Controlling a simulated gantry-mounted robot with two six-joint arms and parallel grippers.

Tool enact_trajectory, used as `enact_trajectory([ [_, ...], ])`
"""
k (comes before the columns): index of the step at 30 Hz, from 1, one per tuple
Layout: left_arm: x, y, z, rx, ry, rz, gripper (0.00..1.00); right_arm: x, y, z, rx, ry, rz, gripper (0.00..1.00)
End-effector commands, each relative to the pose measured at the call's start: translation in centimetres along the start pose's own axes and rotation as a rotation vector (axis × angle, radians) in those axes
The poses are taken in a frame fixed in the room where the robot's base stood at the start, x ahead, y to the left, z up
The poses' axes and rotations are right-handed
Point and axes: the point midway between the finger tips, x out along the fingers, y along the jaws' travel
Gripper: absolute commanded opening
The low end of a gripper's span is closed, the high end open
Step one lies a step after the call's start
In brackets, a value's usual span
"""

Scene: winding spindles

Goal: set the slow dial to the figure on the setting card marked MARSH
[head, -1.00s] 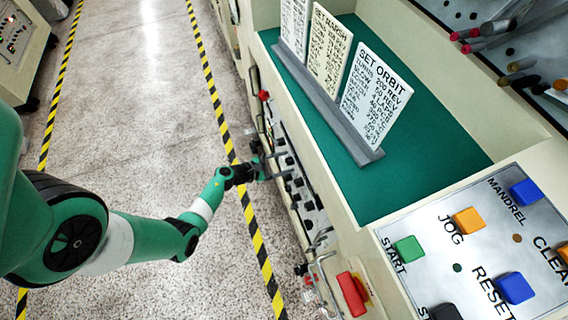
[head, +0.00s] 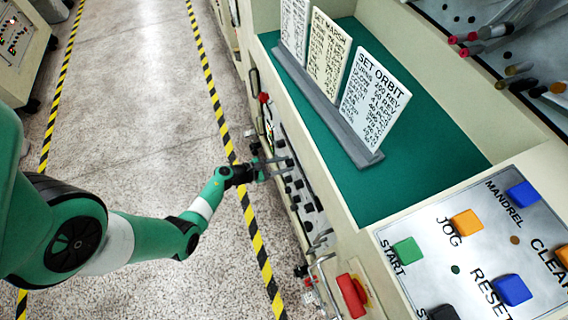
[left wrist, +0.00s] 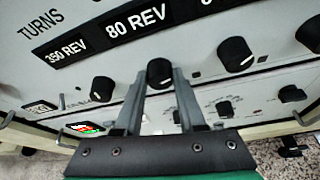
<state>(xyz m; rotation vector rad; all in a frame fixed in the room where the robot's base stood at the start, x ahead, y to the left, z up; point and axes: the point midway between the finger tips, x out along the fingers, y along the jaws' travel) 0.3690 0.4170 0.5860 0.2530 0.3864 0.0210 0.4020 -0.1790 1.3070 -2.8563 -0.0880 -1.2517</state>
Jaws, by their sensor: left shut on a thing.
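My left gripper (head: 272,166) reaches the front control panel in the head view. In the left wrist view its two fingers (left wrist: 160,77) are shut on the sides of a black knob (left wrist: 159,72). This knob sits below a black window reading 80 REV (left wrist: 137,22). Its own name is not readable, so I cannot confirm that it is the slow dial. The MARSH card (head: 327,57) stands in the middle of the card rack in the head view, its figures too small to read surely. My right gripper is not in view.
The ORBIT card (head: 374,98) and another card (head: 294,30) flank it on the green shelf (head: 400,185). Neighbouring knobs (left wrist: 103,90) and (left wrist: 235,54) sit close on either side. A window reads 350 REV (left wrist: 60,47). A button panel (head: 455,265) is at lower right.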

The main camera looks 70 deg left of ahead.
Motion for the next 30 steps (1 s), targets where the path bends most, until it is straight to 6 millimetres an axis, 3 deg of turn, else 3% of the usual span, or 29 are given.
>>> enact_trajectory([
  [18,0.03,0.37,-0.12,-0.351,0.001,-0.145,0.0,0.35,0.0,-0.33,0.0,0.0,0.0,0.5],
  [30,0.02,0.38,-0.11,-0.415,0.001,-0.171,0.0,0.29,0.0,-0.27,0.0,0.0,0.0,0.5],
])
